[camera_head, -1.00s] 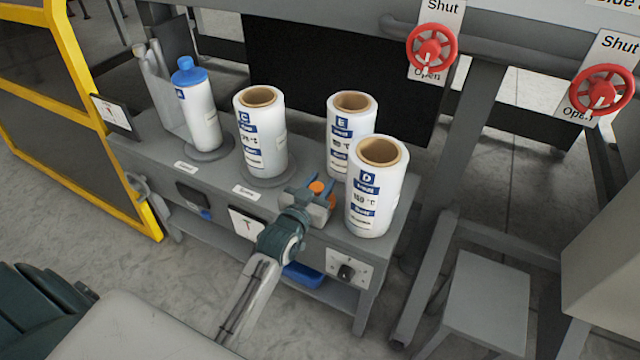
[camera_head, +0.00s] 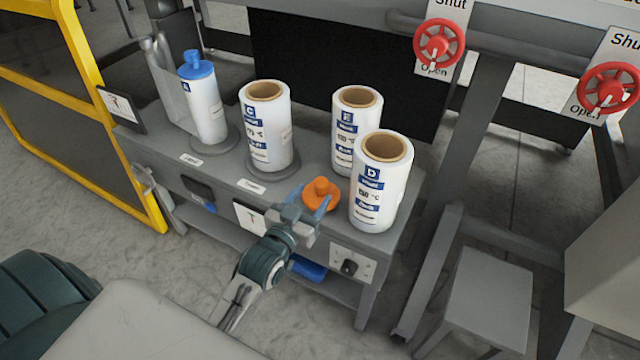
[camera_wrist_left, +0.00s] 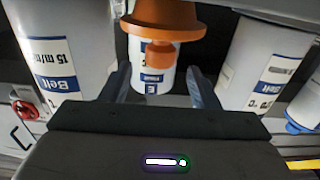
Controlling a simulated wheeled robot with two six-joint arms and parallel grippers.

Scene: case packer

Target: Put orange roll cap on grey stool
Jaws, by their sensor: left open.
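The orange roll cap (camera_head: 321,194) sits on the front of the grey bench top, between roll C and roll D. It has a wide round base and a narrower knob. My left gripper (camera_head: 311,206) is open at the cap's near side, its fingertips close to the cap. In the left wrist view the cap (camera_wrist_left: 163,24) shows beyond and between the two spread fingers (camera_wrist_left: 160,88); I cannot tell whether they touch it. The grey stool (camera_head: 487,292) stands on the floor at the right, its top bare. My right gripper is not in view.
White rolls C (camera_head: 265,128), E (camera_head: 354,130) and D (camera_head: 379,185) stand on the bench (camera_head: 222,170) close around the cap. A roll with a blue cap (camera_head: 203,97) stands at the left. A grey frame leg (camera_head: 430,275) rises between bench and stool.

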